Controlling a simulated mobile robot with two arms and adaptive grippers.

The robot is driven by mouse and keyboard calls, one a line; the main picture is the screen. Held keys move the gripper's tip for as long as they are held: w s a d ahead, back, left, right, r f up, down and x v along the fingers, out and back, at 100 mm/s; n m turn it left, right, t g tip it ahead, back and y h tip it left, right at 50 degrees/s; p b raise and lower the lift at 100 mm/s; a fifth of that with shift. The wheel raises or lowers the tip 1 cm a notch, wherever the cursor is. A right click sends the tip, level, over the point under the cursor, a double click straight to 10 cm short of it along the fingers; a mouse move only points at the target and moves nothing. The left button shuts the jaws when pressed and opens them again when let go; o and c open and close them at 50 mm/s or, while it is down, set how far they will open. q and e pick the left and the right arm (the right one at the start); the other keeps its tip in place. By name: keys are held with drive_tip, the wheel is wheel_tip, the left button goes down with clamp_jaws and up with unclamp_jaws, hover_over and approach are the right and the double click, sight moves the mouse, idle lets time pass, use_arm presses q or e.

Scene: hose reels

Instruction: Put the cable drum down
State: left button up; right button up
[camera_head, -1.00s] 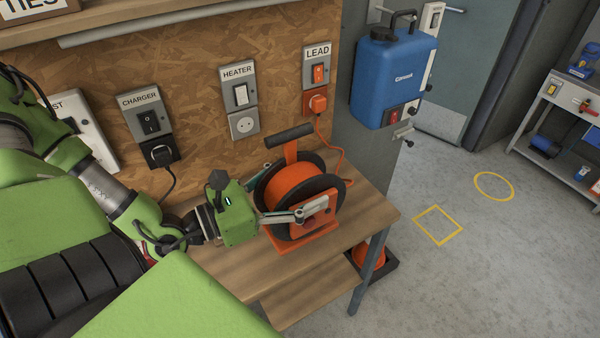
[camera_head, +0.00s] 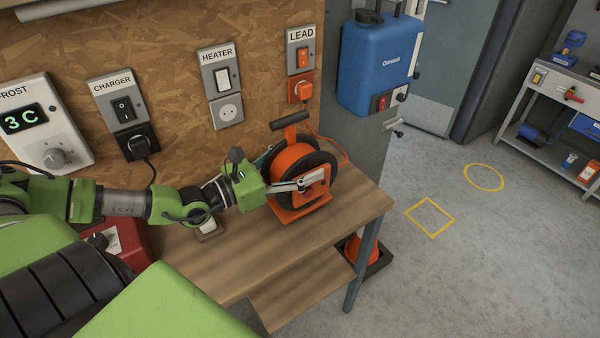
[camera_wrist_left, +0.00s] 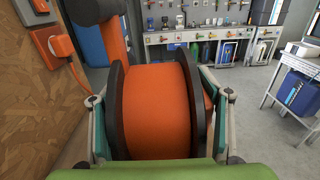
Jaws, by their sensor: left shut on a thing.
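The cable drum (camera_head: 292,164) is an orange reel with black flanges, a black-gripped handle on top and an orange base. It is upright at the right part of the wooden bench (camera_head: 225,262). I cannot tell whether its base touches the bench top. My left gripper (camera_head: 291,176) reaches in from the left and is shut on the drum, one finger on each side. In the left wrist view the drum (camera_wrist_left: 160,110) fills the middle between the fingers. An orange cable runs from the plug (camera_head: 301,90) under the LEAD switch down behind the drum. My right gripper is not in view.
A blue tank (camera_head: 378,65) hangs beyond the bench's right end. An orange object (camera_head: 358,250) sits in a dark tray below. The floor has a yellow square (camera_head: 430,217) and a yellow circle (camera_head: 484,177), both empty.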

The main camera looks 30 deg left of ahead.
use_arm(q)
wheel_tip(320, 180, down, 2)
idle(0.4)
drive_tip(key=shift+f, duration=0.15)
drive_tip(key=o, duration=2.1)
drive_tip(key=shift+s+f, duration=0.1)
drive_tip(key=shift+f, duration=0.1)
drive_tip(key=shift+c, duration=0.2)
drive_tip(key=shift+r, duration=0.15)
drive_tip(key=p+v, duration=0.2)
drive_tip(key=v, duration=1)
